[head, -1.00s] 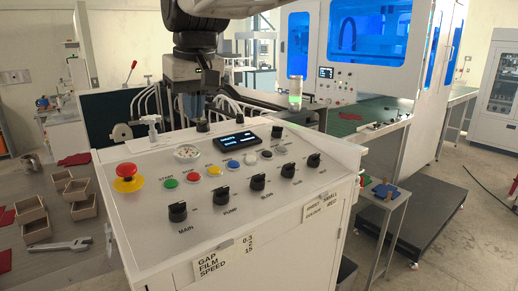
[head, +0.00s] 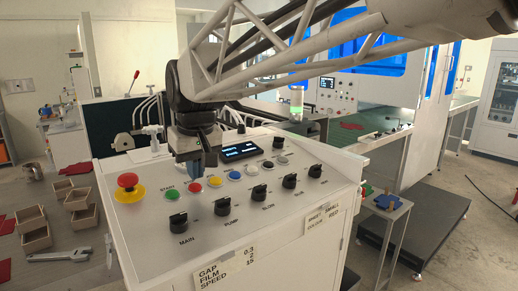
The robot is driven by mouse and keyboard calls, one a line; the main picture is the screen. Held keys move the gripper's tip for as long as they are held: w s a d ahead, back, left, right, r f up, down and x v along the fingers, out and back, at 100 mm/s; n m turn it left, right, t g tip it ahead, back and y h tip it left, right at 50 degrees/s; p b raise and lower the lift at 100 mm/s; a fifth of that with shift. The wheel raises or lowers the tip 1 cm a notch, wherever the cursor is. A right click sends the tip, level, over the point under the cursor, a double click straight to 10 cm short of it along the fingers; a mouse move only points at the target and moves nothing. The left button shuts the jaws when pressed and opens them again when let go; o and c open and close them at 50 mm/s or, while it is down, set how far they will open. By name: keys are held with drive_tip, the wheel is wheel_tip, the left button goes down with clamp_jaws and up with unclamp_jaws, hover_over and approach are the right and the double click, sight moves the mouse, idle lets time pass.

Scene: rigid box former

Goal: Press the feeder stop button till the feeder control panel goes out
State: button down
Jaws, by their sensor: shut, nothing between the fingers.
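The control panel (head: 140,215) is a white sloped console top. Its small display (head: 240,150) is lit with blue-white text. A row of small buttons crosses it: a green one (head: 173,193) labelled START, a red one (head: 195,187), a yellow one (head: 215,181) and several more. Any label of the red button is hidden behind my gripper. My gripper (head: 196,175) is shut and empty, pointing down just above or at the red button. I cannot tell whether it touches it. A large red mushroom button (head: 128,181) on a yellow base sits at the left.
Several black knobs (head: 223,206) stand in a row in front of the buttons. A grey table at the left holds open wooden boxes (head: 36,232) and a wrench (head: 58,255). A small side table (head: 388,205) stands at the right. My arm crosses the upper right.

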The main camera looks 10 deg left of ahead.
sight(195, 187)
drive_tip(key=shift+w+a+f, duration=0.1)
drive_tip(key=shift+f, duration=0.5)
drive_tip(key=shift+w+a+f, duration=0.1)
drive_tip(key=shift+f, duration=0.5)
drive_tip(key=shift+w+a+f, duration=0.1)
drive_tip(key=shift+f, duration=1.15)
wheel_tip(195, 187, up, 16)
drive_tip(key=s+d, duration=0.2)
drive_tip(key=shift+f, duration=0.25)
drive_tip(key=shift+s+d, duration=0.1)
drive_tip(key=shift+d, duration=0.05)
